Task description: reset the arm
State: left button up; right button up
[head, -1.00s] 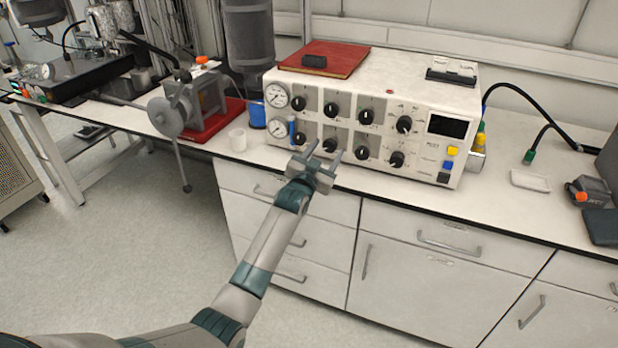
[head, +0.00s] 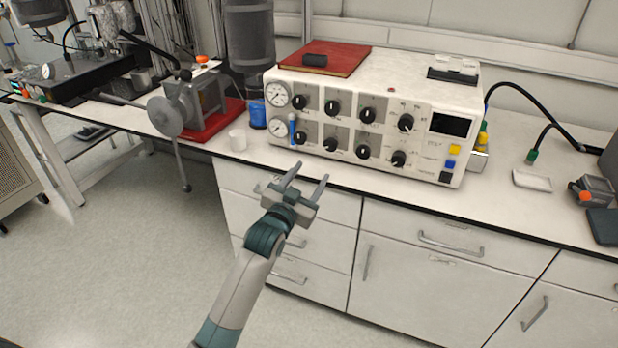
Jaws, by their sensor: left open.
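My left gripper (head: 308,181) is open and empty, its two grey fingers pointing up and away. In the head view it appears in front of the bench drawers, just below the bench's front edge. My left arm (head: 245,275) comes up from the bottom of the view. The white control box (head: 375,121) with black knobs, gauges and a dark screen stands on the bench beyond the gripper, apart from it. My right gripper is not in view.
The white bench top (head: 495,205) runs across the view above drawers and cupboards (head: 430,280). The floor (head: 120,260) at left is clear.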

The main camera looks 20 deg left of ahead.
pick_arm(q)
jog(key=shift+f, duration=0.1)
dwell(0.4)
jog(key=s+d+f+g, duration=0.15)
jog(key=s+f, duration=0.35)
jog(key=f, duration=0.7)
jog(key=s+d+f+g, duration=0.1)
jog(key=s+f+g, duration=0.3)
jog(key=f, duration=0.9)
jog(key=s+d+f+g, duration=0.15)
jog(key=s+f, duration=0.35)
jog(key=f, duration=0.7)
jog(key=s+d+f+g, duration=0.1)
jog(key=s+f, duration=0.7)
jog(key=s, duration=0.3)
jog(key=s+d+f+g, duration=0.1)
jog(key=s+f+g, duration=0.1)
jog(key=s+f, duration=0.6)
jog(key=s+d+f+g+h, duration=0.1)
jog(key=s+d+f, duration=0.1)
jog(key=s+f, duration=0.6)
jog(key=s, duration=0.7)
jog(key=shift+n+g, duration=0.3)
